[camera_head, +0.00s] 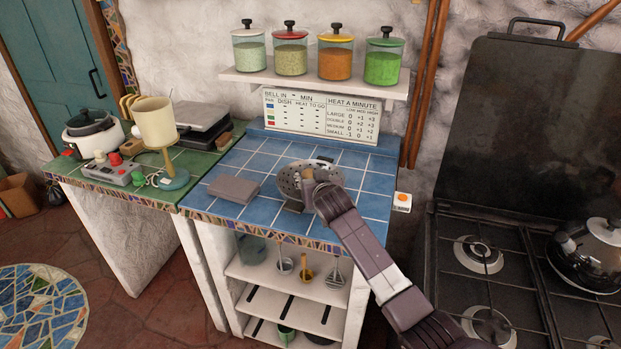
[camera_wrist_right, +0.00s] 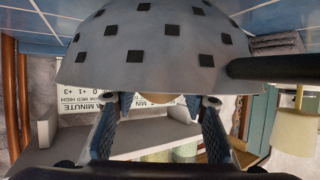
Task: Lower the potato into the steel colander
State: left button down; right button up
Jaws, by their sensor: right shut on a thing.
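The steel colander (camera_head: 288,180) stands on the blue-tiled counter in the head view, its right side covered by my right gripper (camera_head: 312,182). In the right wrist view, which is upside down, the perforated colander wall (camera_wrist_right: 150,50) fills the top, with a dark handle (camera_wrist_right: 275,67) at the right. My right gripper (camera_wrist_right: 158,104) is shut on the potato; only a tan strip of the potato (camera_wrist_right: 155,99) shows between the fingers at the colander's rim. The fingertips and the rest of the potato are hidden behind the colander wall. My left gripper is not in view.
A grey folded cloth or slab (camera_head: 234,188) lies left of the colander. A shelf with jars (camera_head: 333,58) hangs above the counter's back. The stove (camera_head: 500,270) stands at the right.

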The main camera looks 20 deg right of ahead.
jog(key=o, duration=1.3)
jog(key=shift+v, duration=6)
